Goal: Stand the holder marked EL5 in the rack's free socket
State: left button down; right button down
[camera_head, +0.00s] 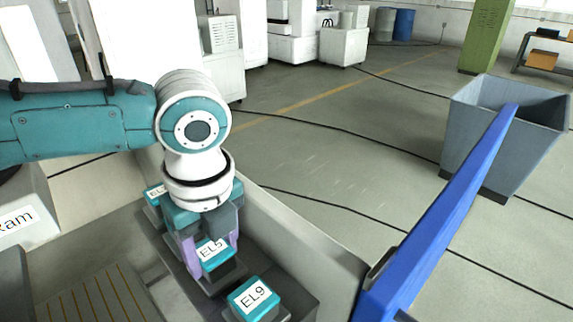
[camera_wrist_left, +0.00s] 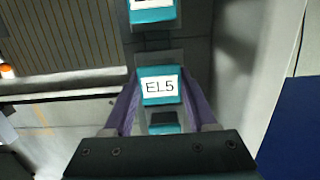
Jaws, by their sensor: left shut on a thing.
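The holder marked EL5 (camera_head: 214,258) has a teal top with a white label. It sits between the purple fingers of my left gripper (camera_head: 211,252), which is shut on it. In the left wrist view, EL5 (camera_wrist_left: 158,86) appears upright between both fingers (camera_wrist_left: 163,105). The dark grey rack (camera_head: 312,306) runs beneath in a row. I cannot tell whether EL5 is seated in a socket or just above it. The holder marked EL9 (camera_head: 254,299) stands nearer the front. Another holder (camera_head: 154,192) stands behind, its label partly hidden by my gripper. My right gripper is not in view.
A pale wall (camera_head: 310,237) runs close along the rack's right side. A blue bar (camera_head: 445,205) slants up at the right, in front of a grey bin (camera_head: 485,150). A slatted plate (camera_head: 100,300) lies to the left. Cables cross the open floor beyond.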

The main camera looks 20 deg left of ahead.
pick_arm(q)
jog(key=shift+f, duration=0.15)
jog(key=shift+c, duration=0.6)
grip_release()
jog(key=r, duration=0.6)
jog(key=d+r, duration=0.1)
jog(key=r, duration=0.3)
jog(key=shift+s+b, duration=0.25)
jog(key=shift+b, duration=0.05)
jog(key=shift+f, duration=0.1)
